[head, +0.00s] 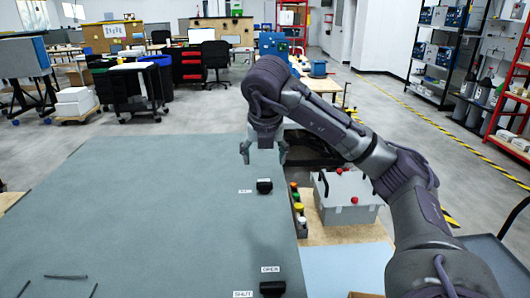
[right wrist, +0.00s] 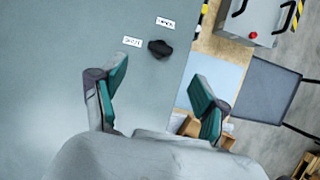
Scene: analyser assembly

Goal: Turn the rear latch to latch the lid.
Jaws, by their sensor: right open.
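The rear latch (head: 264,186) is a small black knob near the right edge of the wide grey-green lid (head: 150,220). An OPEN label is just behind it and a SHUT label to its left. A second black latch (head: 272,289) with the same labels is at the front. My right gripper (head: 264,158) is open and empty above the lid. Its spread fingers show in the right wrist view (right wrist: 160,100). My left gripper is out of view.
A grey box (head: 346,200) with dark handles and red knobs stands right of the lid. Coloured buttons (head: 298,206) line the lid's right edge. Thin dark rods (head: 65,277) lie at the lid's front left. The rest of the lid is clear.

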